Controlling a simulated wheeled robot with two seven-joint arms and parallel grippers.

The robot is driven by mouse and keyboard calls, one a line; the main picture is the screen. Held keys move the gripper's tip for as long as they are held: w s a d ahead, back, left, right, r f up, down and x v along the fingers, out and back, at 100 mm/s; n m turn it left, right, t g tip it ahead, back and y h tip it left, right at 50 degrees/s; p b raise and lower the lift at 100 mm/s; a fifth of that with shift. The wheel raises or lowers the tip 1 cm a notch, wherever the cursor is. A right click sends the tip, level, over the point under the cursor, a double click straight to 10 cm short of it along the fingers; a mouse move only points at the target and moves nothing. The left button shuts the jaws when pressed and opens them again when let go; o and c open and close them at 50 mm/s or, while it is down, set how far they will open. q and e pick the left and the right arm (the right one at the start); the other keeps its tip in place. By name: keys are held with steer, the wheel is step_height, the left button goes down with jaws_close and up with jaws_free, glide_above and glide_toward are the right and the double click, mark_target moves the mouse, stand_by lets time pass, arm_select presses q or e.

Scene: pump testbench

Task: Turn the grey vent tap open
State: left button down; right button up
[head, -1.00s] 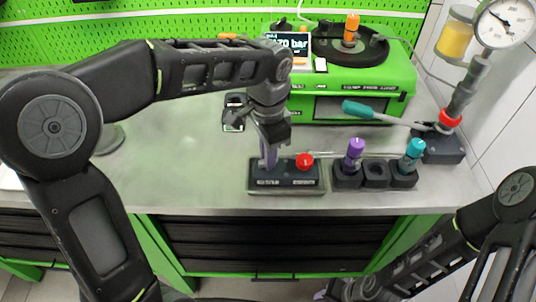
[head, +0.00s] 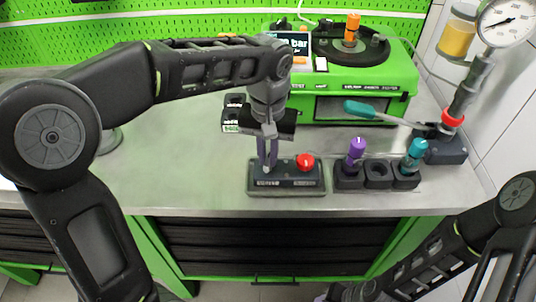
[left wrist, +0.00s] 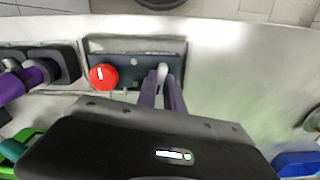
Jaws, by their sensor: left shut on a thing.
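The grey vent tap (left wrist: 162,73) stands at one end of a dark block (head: 312,182). In the head view this is the left end, where the tap (head: 266,170) is small. My left gripper (head: 267,160) points down over it. In the left wrist view its two purple fingers (left wrist: 162,92) are shut on the tap, one on each side. A red knob (head: 305,162) is on the same block, to the right of the tap in the head view and apart from the fingers. My right gripper (head: 340,292) is at the bottom edge, mostly cut off.
Purple (head: 356,150) and teal (head: 417,150) handled pieces stand in dark holders right of the block. A green machine (head: 360,85) is behind. A teal-handled lever (head: 372,111) and a gauge (head: 508,20) are at the right.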

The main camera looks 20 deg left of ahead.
mark_target(268, 158)
arm_select(q)
steer(key=shift+n, duration=1.1)
steer(key=c, duration=1.5)
jaws_free()
steer(key=shift+o, duration=0.2)
step_height(268, 158, up, 7)
steer(key=shift+p, duration=0.35)
steer(key=shift+r, duration=0.45)
